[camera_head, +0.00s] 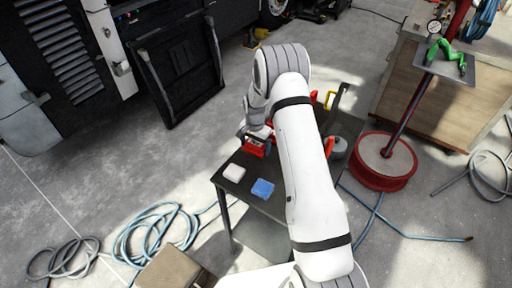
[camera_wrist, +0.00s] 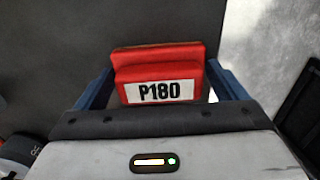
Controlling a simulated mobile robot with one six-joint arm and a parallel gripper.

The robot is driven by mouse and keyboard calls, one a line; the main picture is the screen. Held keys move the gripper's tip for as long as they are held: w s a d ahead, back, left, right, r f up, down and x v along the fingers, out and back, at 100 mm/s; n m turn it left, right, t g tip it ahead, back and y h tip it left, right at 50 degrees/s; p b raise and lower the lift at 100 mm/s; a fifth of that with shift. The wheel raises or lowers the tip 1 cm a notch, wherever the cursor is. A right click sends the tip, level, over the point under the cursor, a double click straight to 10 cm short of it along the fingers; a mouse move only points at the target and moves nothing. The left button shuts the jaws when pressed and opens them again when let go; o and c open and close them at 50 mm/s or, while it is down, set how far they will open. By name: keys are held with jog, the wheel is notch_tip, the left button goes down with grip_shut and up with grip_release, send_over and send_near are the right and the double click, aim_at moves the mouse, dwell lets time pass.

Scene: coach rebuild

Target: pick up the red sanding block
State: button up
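The red sanding block (camera_wrist: 158,72) carries a white label reading P180 in the wrist view. It lies between the two blue fingers of my gripper (camera_wrist: 160,75), with the fingertips right at its left and right edges. I cannot tell if both fingers press on it. In the head view my gripper (camera_head: 257,140) is low over the dark table (camera_head: 224,182), with red of the block (camera_head: 255,149) showing below it. Whether the block rests on the table or is held just above it is not clear.
A white block (camera_head: 234,172) and a blue block (camera_head: 263,188) lie near the table's front left. Red and yellow items are partly hidden behind my arm. A red round-based stand (camera_head: 381,178) is right of the table. Blue hose (camera_head: 150,230) lies on the floor.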

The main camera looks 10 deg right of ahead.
aim_at(255, 142)
jog(key=c, duration=0.7)
notch_tip(255, 142, up, 10)
jog(key=shift+r+b, duration=0.1)
jog(key=shift+b, duration=1.15)
